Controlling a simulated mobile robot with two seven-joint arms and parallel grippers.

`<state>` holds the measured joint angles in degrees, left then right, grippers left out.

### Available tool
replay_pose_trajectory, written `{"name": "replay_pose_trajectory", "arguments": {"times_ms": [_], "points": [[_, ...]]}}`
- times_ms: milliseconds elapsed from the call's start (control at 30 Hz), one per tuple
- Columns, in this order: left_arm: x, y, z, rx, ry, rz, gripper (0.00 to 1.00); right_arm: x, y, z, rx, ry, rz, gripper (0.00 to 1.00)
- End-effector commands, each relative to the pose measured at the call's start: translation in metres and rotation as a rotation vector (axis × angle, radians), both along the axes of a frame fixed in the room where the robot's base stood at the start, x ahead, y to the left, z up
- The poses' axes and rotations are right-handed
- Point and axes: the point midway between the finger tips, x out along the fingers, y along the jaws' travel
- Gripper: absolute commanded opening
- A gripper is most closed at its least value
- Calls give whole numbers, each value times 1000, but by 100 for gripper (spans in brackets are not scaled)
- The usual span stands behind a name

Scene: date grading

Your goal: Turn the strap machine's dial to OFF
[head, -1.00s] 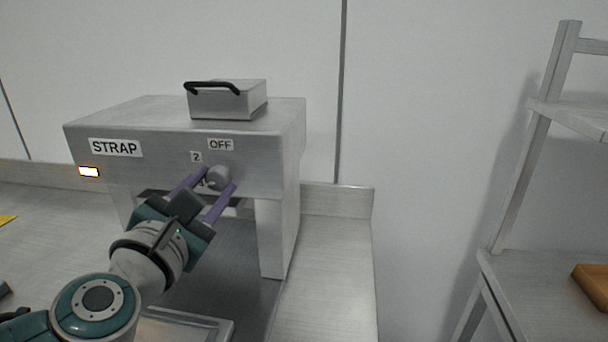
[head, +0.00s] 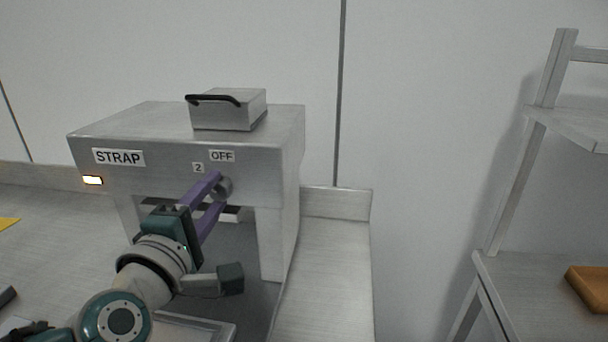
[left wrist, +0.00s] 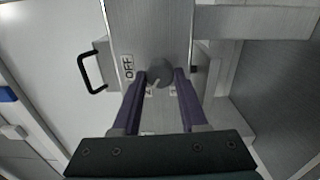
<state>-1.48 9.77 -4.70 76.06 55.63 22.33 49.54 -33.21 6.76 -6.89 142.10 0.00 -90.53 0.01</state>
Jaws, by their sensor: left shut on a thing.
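The strap machine (head: 180,140) is a grey metal box on legs with a STRAP label (head: 119,157). Its round grey dial (head: 225,187) is on the front face, below and beside the OFF label (head: 222,156). My left gripper (head: 219,190) is shut on the dial, its purple fingers one above the other and partly hiding it. In the left wrist view the dial (left wrist: 160,74) sits between the two fingertips, with the OFF label (left wrist: 127,67) to its left. A pale mark on the dial points down and slightly left there, not at OFF. My right gripper is not in view.
A small lit lamp (head: 92,180) glows at the machine's front left. A box with a black handle (head: 213,98) stands on top of the machine. A metal shelf rack (head: 520,190) with a brown item (head: 590,286) is at the right. The counter right of the machine is clear.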

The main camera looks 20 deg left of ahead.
Motion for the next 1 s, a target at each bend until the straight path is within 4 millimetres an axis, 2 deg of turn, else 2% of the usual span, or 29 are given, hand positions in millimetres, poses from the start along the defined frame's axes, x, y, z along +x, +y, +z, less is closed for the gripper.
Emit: {"name": "replay_pose_trajectory", "arguments": {"times_ms": [700,1000], "points": [[0,0,3,653,160,0,0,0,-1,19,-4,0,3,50],[0,-1,3,857,209,-1,0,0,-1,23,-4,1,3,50]]}}
